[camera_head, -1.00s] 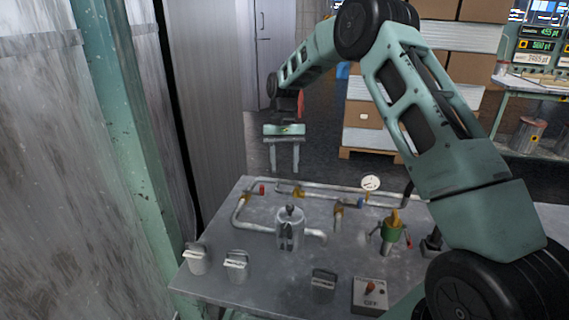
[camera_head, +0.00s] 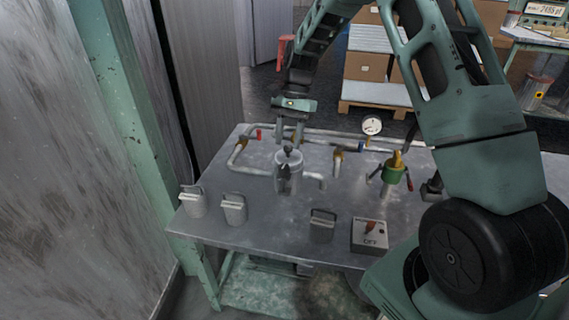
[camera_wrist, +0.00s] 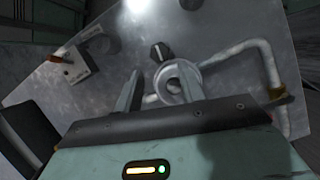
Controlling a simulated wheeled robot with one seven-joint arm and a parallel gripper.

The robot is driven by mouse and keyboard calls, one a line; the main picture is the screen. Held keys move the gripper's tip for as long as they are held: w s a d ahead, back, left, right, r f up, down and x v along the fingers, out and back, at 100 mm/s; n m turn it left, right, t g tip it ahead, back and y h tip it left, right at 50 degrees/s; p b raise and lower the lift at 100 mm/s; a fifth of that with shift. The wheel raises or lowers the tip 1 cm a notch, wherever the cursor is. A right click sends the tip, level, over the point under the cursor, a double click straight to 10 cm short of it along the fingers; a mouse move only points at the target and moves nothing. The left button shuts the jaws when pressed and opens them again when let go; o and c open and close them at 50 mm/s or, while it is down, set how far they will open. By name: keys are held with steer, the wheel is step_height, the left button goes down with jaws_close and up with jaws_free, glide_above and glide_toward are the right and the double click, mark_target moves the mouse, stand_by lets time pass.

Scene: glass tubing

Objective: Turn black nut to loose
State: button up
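The black nut (camera_head: 289,150) sits on top of a grey metal canister (camera_head: 289,172) on the table. In the wrist view the nut (camera_wrist: 160,52) shows dark, near the canister's round top (camera_wrist: 172,88). My gripper (camera_head: 289,138) is open and empty, its two fingers pointing down just above or behind the nut; the exact gap is hard to tell. In the wrist view my gripper (camera_wrist: 161,74) has its fingers well apart, with the nut in line with the space between them, beyond the tips. Nothing is held.
Pipes with a gauge (camera_head: 371,126) run along the back of the metal table (camera_head: 255,215). A green valve fitting (camera_head: 392,174) stands to the right. Lidded pots (camera_head: 233,209) and an OFF switch box (camera_head: 369,235) line the front edge. A green post (camera_head: 125,120) rises at the left.

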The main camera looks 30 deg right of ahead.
mark_target(284, 166)
steer(key=x, duration=0.7)
steer(key=shift+f, duration=0.2)
steer(key=c, duration=0.7)
